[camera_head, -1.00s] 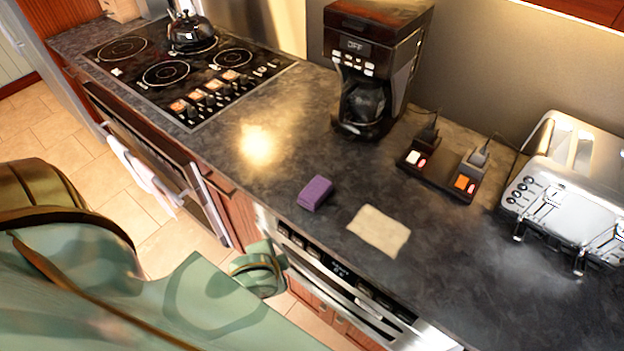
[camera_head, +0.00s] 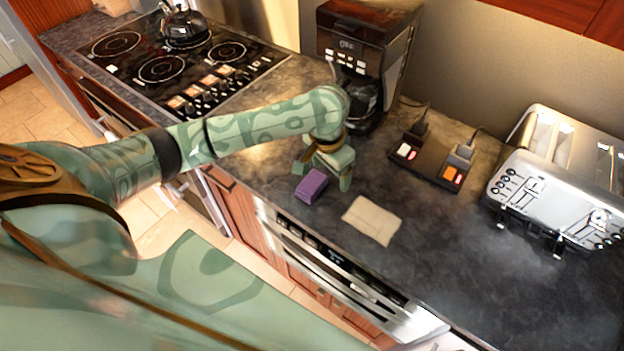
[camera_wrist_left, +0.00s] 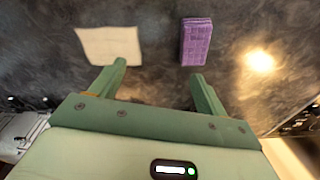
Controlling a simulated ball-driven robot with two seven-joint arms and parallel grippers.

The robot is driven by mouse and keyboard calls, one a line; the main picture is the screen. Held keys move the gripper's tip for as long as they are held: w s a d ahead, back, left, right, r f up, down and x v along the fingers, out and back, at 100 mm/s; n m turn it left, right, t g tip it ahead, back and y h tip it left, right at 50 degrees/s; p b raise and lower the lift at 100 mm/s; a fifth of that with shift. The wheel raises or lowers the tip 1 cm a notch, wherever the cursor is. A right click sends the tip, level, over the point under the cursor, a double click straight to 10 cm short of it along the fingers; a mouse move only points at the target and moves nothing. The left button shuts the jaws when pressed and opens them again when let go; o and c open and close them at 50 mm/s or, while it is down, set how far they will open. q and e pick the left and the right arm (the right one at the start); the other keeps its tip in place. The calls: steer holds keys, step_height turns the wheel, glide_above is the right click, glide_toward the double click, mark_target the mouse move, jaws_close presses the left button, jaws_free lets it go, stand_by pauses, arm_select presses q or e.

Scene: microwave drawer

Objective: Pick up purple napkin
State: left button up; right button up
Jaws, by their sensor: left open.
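The purple napkin (camera_head: 311,186), a small folded block, lies on the dark countertop near its front edge. In the left wrist view the purple napkin (camera_wrist_left: 196,42) lies ahead of the fingertips, nearer the right finger. My left gripper (camera_head: 327,176) is low over the counter just behind the napkin, open and empty. In the left wrist view the two fingers of my left gripper (camera_wrist_left: 158,70) are wide apart, with bare counter between them. My right gripper is not in view.
A flat cream cloth (camera_head: 372,220) lies right of the napkin. A coffee maker (camera_head: 366,55) stands behind my left gripper. A black switch box (camera_head: 428,163) and a chrome toaster (camera_head: 555,185) are to the right. A stove with a kettle (camera_head: 184,25) is at the left.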

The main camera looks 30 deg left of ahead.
arm_select(q)
steer(key=w+a+r+n+g, duration=0.1)
steer(key=w+a+r+n, duration=0.15)
steer(key=a, duration=0.35)
steer(key=b, duration=0.4)
glide_above(311, 183)
steer(key=shift+n, duration=0.35)
steer(key=f, duration=0.9)
steer(key=shift+w+d+f, duration=0.1)
steer(key=shift+w+d, duration=0.05)
steer(key=shift+d, duration=0.05)
steer(key=f+b, duration=0.1)
steer(key=f, duration=0.1)
steer(key=f+b, duration=0.2)
steer(key=f, duration=0.1)
steer(key=shift+a+f, duration=0.2)
steer(key=shift+f, duration=0.15)
steer(key=shift+r, duration=0.1)
steer(key=shift+c, duration=0.8)
steer(key=c, duration=0.9)
